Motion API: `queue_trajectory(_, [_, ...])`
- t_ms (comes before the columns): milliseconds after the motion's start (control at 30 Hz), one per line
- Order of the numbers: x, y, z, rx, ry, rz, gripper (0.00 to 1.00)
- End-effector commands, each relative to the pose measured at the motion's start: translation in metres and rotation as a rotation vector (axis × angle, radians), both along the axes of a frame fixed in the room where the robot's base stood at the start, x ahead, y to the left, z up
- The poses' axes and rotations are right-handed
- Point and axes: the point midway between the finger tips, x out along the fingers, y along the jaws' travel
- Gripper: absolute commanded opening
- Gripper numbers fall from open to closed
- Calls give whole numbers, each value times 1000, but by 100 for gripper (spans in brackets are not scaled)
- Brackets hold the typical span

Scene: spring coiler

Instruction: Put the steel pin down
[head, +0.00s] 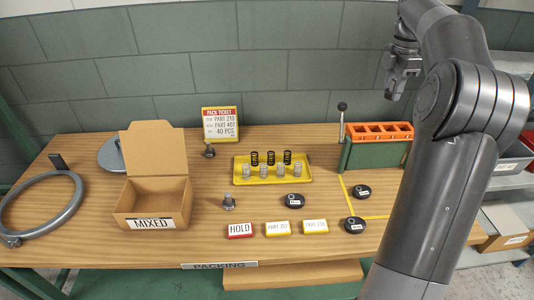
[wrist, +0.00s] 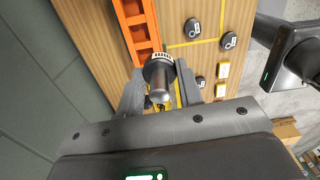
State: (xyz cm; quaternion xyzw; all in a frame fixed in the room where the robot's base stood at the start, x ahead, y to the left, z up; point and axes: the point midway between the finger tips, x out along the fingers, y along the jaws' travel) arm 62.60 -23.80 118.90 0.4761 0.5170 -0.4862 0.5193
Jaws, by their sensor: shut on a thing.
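My gripper (head: 398,84) is high at the upper right in the head view, above the back right of the table and apart from it. In the wrist view my gripper (wrist: 159,74) is shut on the steel pin (wrist: 159,85), a grey cylinder with a knurled collar between the two fingers. The pin is in the air, with the table (wrist: 178,62) below. In the head view I cannot make out the held pin. Two similar small steel pieces stand on the table (head: 90,230), one by the pack ticket (head: 209,151) and one near the front middle (head: 229,202).
A green box with an orange slotted top (head: 378,130) and a lever stands at the back right. A yellow tray (head: 240,178) holds springs. An open MIXED carton (head: 180,215) stands left. Black discs (head: 293,201) and labels (head: 278,229) lie in front. Yellow tape marks the right side.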

Motion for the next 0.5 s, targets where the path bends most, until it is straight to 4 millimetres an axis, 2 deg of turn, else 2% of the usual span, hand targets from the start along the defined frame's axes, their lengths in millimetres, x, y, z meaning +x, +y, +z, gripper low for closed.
queue_trajectory(33, [16,27,0,2,0,93,7])
queue_trajectory(200, [54,111,-1,3,0,405,7])
queue_trajectory(400, [79,205,-1,8,0,730,7])
queue_trajectory(500, [85,240,-2,11,1,848,7])
